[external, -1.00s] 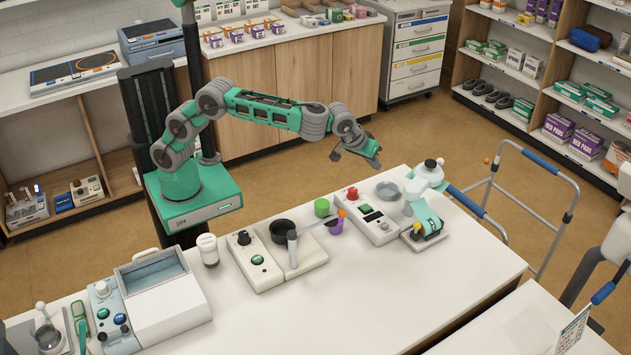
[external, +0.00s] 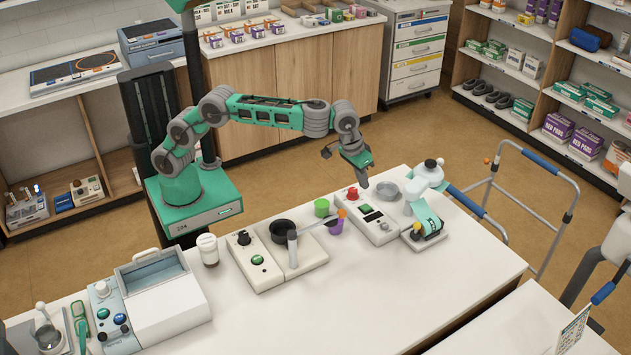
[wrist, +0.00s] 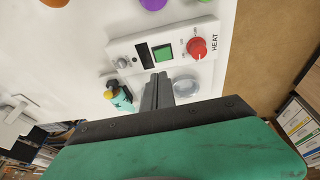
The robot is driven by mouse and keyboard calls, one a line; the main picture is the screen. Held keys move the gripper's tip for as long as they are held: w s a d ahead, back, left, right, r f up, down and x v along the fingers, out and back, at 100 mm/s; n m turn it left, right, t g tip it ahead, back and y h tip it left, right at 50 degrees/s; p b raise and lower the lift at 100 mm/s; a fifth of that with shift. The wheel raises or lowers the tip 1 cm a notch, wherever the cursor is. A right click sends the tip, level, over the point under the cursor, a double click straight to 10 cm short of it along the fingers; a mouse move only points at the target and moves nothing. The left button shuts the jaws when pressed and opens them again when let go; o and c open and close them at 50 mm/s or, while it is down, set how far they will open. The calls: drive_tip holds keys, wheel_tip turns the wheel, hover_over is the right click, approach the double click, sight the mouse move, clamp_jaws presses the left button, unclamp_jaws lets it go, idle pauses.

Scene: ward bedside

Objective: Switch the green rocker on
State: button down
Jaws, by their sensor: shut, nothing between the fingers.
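The green rocker (wrist: 163,52) sits on a white panel box marked HEAT (wrist: 186,27), between a black window and a red knob (wrist: 197,47). In the external view the rocker (external: 366,208) is a small dark-green patch on the box (external: 383,235). I cannot tell which way it is tipped. My gripper (external: 363,186) points down above and behind the box's red-knob end, apart from it. In the wrist view the shut, empty fingers (wrist: 158,76) lie just below the rocker in the picture. Nothing covers the rocker there.
A clear round dish (external: 388,190) stands close behind the box. A device with a teal band (external: 428,222) stands to its right. Green (external: 322,207) and purple (external: 335,226) cups stand to its left. The table front (external: 350,290) is clear.

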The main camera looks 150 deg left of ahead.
sight(368, 209)
drive_tip(key=x, duration=0.5)
drive_tip(key=d+x, duration=0.1)
drive_tip(key=x, duration=0.2)
drive_tip(key=shift+w+f, duration=0.1)
drive_tip(key=shift+w, duration=0.1)
drive_tip(key=shift+w+f, duration=0.1)
drive_tip(key=shift+f, duration=0.25)
drive_tip(key=shift+w+f, duration=0.2)
drive_tip(key=shift+f, duration=0.1)
drive_tip(key=shift+s+f, duration=0.1)
